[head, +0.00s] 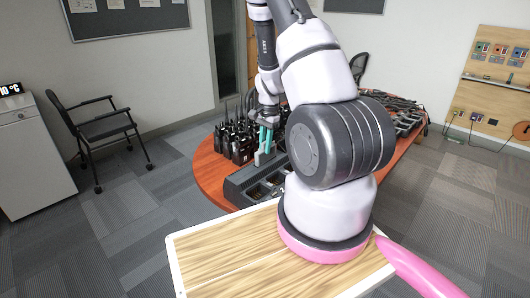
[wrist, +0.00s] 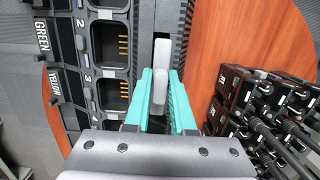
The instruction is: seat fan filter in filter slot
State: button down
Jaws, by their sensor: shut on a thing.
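My gripper (wrist: 160,88), with teal fingers, is shut on a light grey piece, which I take to be the fan filter (wrist: 162,54). In the head view my gripper (head: 266,138) points down over the table, and the grey filter (head: 263,157) shows below its fingers, by the dark charger (head: 240,188). In the wrist view the filter is over the dark grey charger body (wrist: 143,25), beside its numbered bays. The filter slot cannot be clearly made out; the filter and fingers cover that part. I cannot tell whether the filter touches the charger.
Several black radios stand on the table behind the charger, and to the right in the wrist view (wrist: 262,105). The wooden table (head: 207,175) has bare top at its left end. A chair (head: 103,130) and a white cabinet (head: 33,155) stand at left.

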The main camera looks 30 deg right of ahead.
notch_tip(320, 180, down, 3)
jog(key=shift+r, duration=0.2)
jog(key=c, duration=0.8)
grip_release()
jog(key=shift+s, duration=0.1)
jog(key=shift+o, duration=0.2)
